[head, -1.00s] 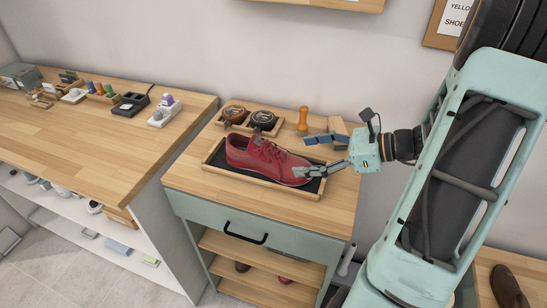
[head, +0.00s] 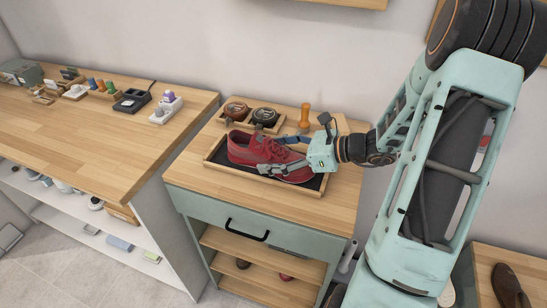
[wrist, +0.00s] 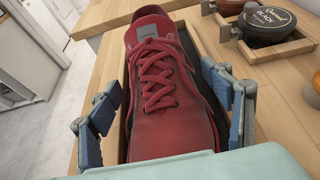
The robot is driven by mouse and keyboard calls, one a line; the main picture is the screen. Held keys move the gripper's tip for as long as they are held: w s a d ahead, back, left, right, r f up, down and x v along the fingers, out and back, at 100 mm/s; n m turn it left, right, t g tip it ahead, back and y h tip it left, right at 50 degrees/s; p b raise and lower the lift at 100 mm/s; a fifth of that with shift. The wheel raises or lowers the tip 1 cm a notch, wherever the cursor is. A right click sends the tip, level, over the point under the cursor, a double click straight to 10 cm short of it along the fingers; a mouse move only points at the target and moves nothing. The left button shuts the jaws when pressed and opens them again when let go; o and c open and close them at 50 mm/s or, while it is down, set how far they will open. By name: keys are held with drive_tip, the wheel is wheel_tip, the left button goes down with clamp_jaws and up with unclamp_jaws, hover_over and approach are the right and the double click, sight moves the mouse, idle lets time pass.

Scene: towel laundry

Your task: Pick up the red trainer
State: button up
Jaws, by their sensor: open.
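The red trainer (head: 257,150) sits upright in a wooden tray with a dark mat (head: 316,184) on top of the small cabinet. Its toe points right in the head view. In the wrist view the red trainer (wrist: 158,85) lies between my fingers, its laces facing up and its toe nearest the camera. My gripper (head: 272,155) is open, with one finger on each side of the shoe's front half. In the wrist view my gripper (wrist: 165,118) shows blue pads left and right of the shoe, with a gap on the left side. The toe tip is hidden by my gripper body.
Two round polish tins (head: 265,116) stand in a wooden holder behind the tray. A wooden-handled tool (head: 305,116) stands upright beside them. A longer wooden counter (head: 90,140) with small items is at left. The cabinet top's front strip (head: 240,198) is clear.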

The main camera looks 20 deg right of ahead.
drive_tip(key=shift+c, duration=0.6)
drive_tip(key=c, duration=1.3)
